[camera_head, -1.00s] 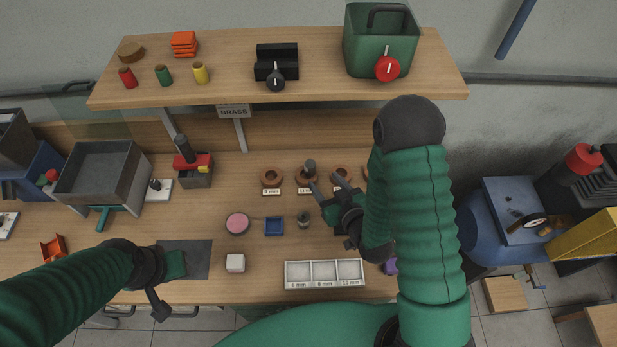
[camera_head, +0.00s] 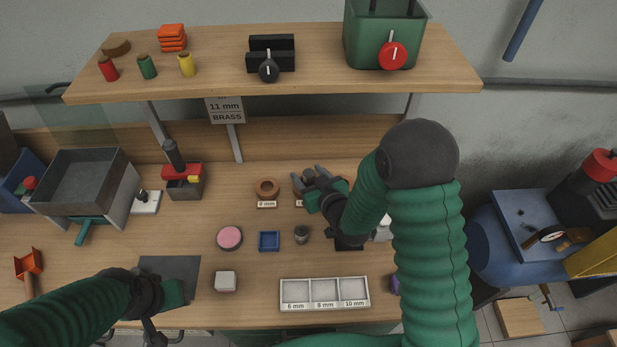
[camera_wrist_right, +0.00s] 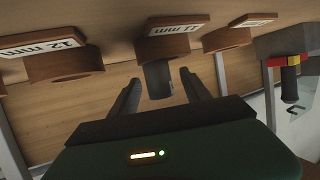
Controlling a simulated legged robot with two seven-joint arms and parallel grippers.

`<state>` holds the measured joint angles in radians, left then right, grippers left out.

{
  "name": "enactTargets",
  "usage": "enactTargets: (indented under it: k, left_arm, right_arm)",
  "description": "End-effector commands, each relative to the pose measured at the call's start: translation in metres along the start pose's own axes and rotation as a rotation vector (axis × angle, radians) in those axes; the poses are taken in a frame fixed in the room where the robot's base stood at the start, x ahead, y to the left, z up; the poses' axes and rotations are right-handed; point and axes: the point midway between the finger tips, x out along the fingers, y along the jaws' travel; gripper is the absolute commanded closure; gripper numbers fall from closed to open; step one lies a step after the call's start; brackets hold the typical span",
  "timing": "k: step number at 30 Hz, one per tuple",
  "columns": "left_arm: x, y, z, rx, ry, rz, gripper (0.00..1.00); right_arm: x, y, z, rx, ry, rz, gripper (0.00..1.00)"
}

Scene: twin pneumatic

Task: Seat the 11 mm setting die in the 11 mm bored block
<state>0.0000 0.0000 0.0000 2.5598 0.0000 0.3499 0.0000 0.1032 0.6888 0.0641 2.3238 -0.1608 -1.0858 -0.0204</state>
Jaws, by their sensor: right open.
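The 11 mm bored block (camera_wrist_right: 165,46) is a brown ring in the middle of the right wrist view, its label upside down. A dark grey cylinder, apparently the setting die (camera_wrist_right: 158,82), stands up out of its bore; how deep it sits is unclear. My right gripper (camera_wrist_right: 160,92) is open, its fingers on either side of the cylinder with gaps visible. In the head view, my right gripper (camera_head: 308,176) covers most of the block and hides the cylinder. My left gripper (camera_head: 174,294) is low over the dark mat; its fingers are unclear.
The 9 mm block (camera_head: 267,188) and 12 mm block (camera_wrist_right: 62,65) flank the 11 mm one. A small grey cylinder (camera_head: 301,234), blue tray (camera_head: 269,241), pink disc (camera_head: 230,237) and labelled three-part tray (camera_head: 324,307) are nearer. A shelf (camera_head: 300,90) overhangs the back.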

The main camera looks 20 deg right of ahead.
Motion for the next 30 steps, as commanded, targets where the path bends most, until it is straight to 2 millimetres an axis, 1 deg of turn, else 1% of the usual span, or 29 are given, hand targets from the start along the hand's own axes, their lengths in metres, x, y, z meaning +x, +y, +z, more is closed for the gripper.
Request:
enactTargets:
  k: [1, 2, 14, 26, 30]
  left_arm:
    - [0.0001, 0.0000, 0.0001, 0.000, 0.000, 0.000, 0.64]
    - [0.0001, 0.0000, 0.0001, 0.000, 0.000, 0.000, 0.64]
    - [0.0002, 0.0000, 0.0002, 0.000, 0.000, 0.000, 0.64]
    - [0.0001, 0.0000, 0.0001, 0.000, 0.000, 0.000, 0.64]
    - [-0.0002, 0.0000, 0.0000, 0.000, 0.000, 0.000, 0.64]
  right_arm:
    - [-0.0002, 0.0001, -0.0001, 0.000, 0.000, 0.000, 0.44]
    - [-0.0003, 0.0001, -0.0001, 0.000, 0.001, 0.000, 0.47]
    - [-0.0001, 0.0001, 0.0001, 0.000, 0.000, 0.000, 0.99]
    - [-0.0001, 0.0000, -0.0005, -0.001, 0.002, 0.000, 1.00]
    - [-0.0014, 0.0001, -0.0050, -0.001, 0.004, 0.000, 1.00]
